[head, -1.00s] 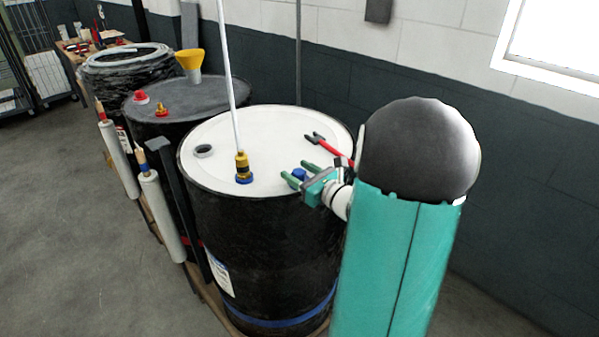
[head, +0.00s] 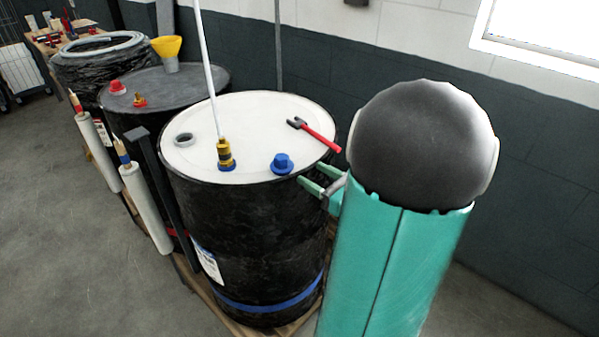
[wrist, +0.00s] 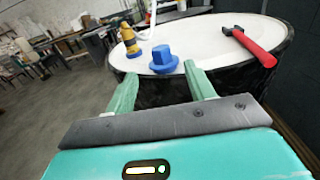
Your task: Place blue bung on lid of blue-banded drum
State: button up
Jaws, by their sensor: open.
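The blue bung (head: 282,163) sits upright on the white lid (head: 255,117) of the blue-banded drum (head: 245,230), near the lid's front right edge. The blue band (head: 270,304) runs around the drum's lower part. My gripper (head: 306,179) is open and empty, just outside the drum's rim and apart from the bung. In the wrist view the bung (wrist: 163,60) stands on the lid beyond my two green fingers (wrist: 160,85), with nothing between them. Most of my gripper's body is hidden behind my arm in the head view.
Behind stands a grey-lidded drum (head: 190,84) with a yellow funnel (head: 167,47) and red bung (head: 117,87). A wall is at right.

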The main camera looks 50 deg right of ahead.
jog(key=w+a+r+n+g+y, duration=0.1)
jog(key=w+a+n+g+y, duration=0.25)
jog(key=a, duration=0.55)
jog(key=a+n+g+y, duration=0.3)
jog(key=a+n+y, duration=0.1)
jog(key=a+n, duration=0.35)
jog(key=s+a+r+n+g+h, duration=0.1)
jog(key=s+a+n+g+h, duration=0.2)
jog(key=a+n, duration=0.4)
jog(key=s+a+r+n+g+h, duration=0.2)
jog(key=a+n, duration=0.6)
jog(key=n, duration=0.8)
jog(key=s+g+h, duration=0.1)
jog(key=s+h, duration=0.1)
jog(key=s, duration=0.1)
jog(key=shift+s, duration=0.3)
jog(key=shift+o, duration=0.5)
jog(key=shift+r+n+h, duration=0.55)
jog(key=shift+n, duration=0.25)
jog(key=m+t, duration=1.3)
jog(key=m, duration=2.3)
send_near(287, 160)
jog(key=shift+g+y, duration=0.25)
jog(key=shift+y, duration=0.05)
jog(key=w, duration=1.2)
jog(key=shift+r, duration=0.15)
jog(key=c, duration=1.1)
jog(key=shift+c, duration=0.2)
